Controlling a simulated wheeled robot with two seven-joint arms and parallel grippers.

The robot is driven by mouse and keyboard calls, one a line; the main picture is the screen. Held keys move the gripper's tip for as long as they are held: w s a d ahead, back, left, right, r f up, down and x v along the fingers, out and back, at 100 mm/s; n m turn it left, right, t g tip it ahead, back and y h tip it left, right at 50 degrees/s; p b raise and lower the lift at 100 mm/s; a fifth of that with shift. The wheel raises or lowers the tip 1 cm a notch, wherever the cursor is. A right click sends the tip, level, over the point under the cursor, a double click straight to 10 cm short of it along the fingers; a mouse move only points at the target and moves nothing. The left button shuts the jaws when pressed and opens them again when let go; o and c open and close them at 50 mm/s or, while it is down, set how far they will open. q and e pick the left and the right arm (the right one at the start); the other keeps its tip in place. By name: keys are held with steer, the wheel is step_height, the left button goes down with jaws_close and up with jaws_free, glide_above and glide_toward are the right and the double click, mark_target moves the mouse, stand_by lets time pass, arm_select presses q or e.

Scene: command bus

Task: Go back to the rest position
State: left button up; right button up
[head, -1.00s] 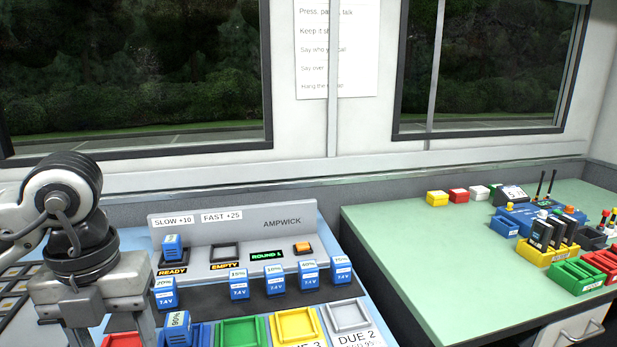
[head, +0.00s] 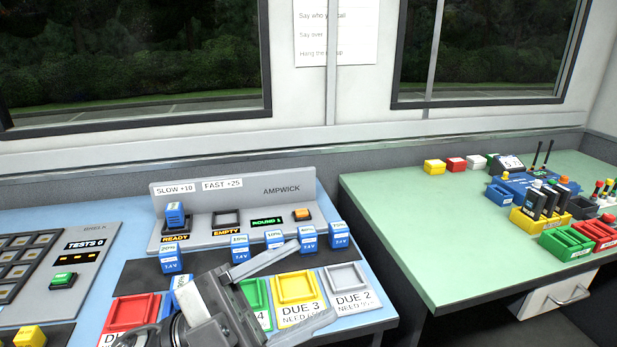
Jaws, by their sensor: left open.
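My left gripper (head: 317,279) reaches in from the bottom of the head view, over the coloured trays. Its two fingers point right and stand wide apart, with nothing between them. It hides most of the green tray (head: 262,312) and the area left of it. My right gripper is not in view.
The grey AMPWICK charger (head: 282,190) stands behind a row of blue batteries (head: 239,248). A red tray (head: 130,312) is left, a grey tray (head: 346,277) right. A test panel (head: 90,225) is far left. The green desk (head: 400,220) has clear room at its near left.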

arm_select(q)
steer(key=w+a+f+n+t+y, duration=0.35)
steer(key=f+n+t+y, duration=0.4)
steer(key=n, duration=0.25)
steer(key=w+a+f+n+t+y, duration=0.2)
steer(key=a+f+n+t+y, duration=0.3)
steer(key=f+n+t+y, duration=0.45)
steer(key=s+a+f+n+g+y, duration=0.1)
steer(key=s+f+n+g, duration=0.1)
steer(key=s+f+g, duration=0.3)
steer(key=s+a+f+n+g+y, duration=0.2)
steer(key=s+f+n+g, duration=0.1)
steer(key=f, duration=0.6)
steer(key=shift+s+a+f+g+p, duration=0.2)
steer(key=shift+s+a+g+p, duration=0.15)
steer(key=shift+s+g, duration=0.65)
steer(key=shift+w, duration=0.1)
